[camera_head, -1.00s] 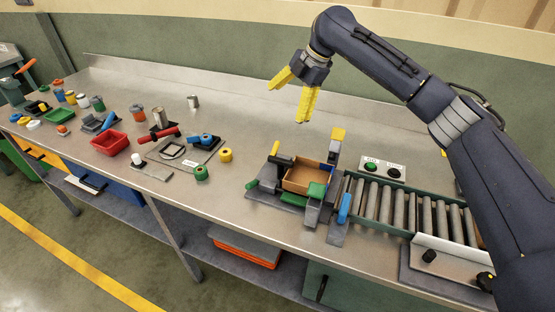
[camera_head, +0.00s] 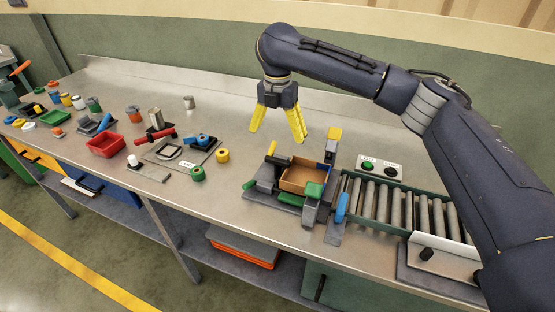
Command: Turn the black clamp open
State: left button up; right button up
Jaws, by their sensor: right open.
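The black clamp (camera_head: 279,159) is a short dark handle at the back left of the fixture that holds an open cardboard box (camera_head: 296,187). It appears to lie roughly level, but I cannot tell its exact state. My right gripper (camera_head: 277,134) has yellow fingers spread apart and pointing down. It is empty and in the air above and behind the clamp, apart from it. My left gripper is not in view.
Around the box stand a yellow-topped post (camera_head: 334,136), a green block (camera_head: 314,190) and a blue handle (camera_head: 342,207). A roller conveyor (camera_head: 382,207) runs off to the right. A button box (camera_head: 379,167) sits behind it.

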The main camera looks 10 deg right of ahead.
aim_at(278, 159)
notch_tip(278, 159, down, 10)
jog(key=shift+f, duration=0.2)
dwell(0.3)
jog(key=c, duration=1.3)
